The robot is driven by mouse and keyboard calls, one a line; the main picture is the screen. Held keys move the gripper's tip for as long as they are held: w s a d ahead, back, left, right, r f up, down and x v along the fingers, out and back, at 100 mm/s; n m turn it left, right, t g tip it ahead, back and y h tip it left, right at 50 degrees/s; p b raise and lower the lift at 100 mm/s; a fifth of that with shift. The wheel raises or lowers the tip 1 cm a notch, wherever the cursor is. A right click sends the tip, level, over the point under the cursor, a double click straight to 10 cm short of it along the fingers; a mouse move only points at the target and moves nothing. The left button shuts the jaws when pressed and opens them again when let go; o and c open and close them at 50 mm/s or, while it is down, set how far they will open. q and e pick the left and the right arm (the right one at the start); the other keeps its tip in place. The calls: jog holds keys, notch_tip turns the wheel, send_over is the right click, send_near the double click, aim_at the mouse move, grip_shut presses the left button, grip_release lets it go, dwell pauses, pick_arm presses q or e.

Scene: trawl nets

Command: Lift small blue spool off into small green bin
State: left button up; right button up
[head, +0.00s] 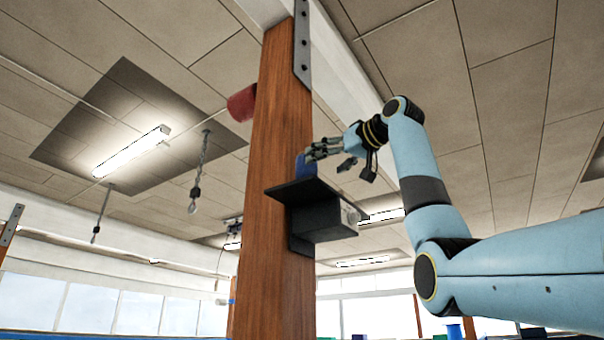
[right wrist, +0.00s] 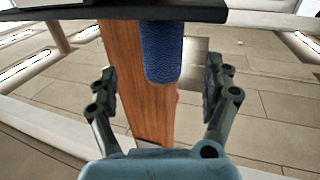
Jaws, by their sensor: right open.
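The small blue spool (head: 306,165) stands on a black shelf (head: 300,190) fixed to a wooden post, partly hidden behind my right gripper's fingers. In the right wrist view the blue spool (right wrist: 162,52) hangs between the two open fingers, its end against the dark shelf (right wrist: 120,11). My right gripper (head: 328,155) is open at the spool; it also shows in the right wrist view (right wrist: 160,84), with a gap on each side of the spool. I cannot make out the small green bin. My left gripper is not in view.
The wooden post (head: 272,230) rises close behind the spool and shelf. A red cylinder (head: 242,103) sticks out from the post's left side higher up. A hook on a chain (head: 193,200) hangs at the left. Small coloured things show along the bottom edge, too cut off to name.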

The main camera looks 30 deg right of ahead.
aim_at(314, 169)
jog(key=w, duration=0.1)
jog(key=w+p, duration=0.1)
jog(key=shift+w+a+r, duration=0.1)
jog(key=shift+w+a, duration=0.1)
jog(key=shift+w, duration=0.2)
jog(key=w+p, duration=0.2)
jog(key=w, duration=0.1)
jog(key=w+p, duration=0.1)
jog(key=shift+w+a, duration=0.25)
jog(key=shift+a, duration=0.05)
jog(key=shift+w+p, duration=0.25)
jog(key=shift+p, duration=0.05)
jog(key=shift+w, duration=0.1)
jog(key=shift+c, duration=2.7)
jog(key=c, duration=0.8)
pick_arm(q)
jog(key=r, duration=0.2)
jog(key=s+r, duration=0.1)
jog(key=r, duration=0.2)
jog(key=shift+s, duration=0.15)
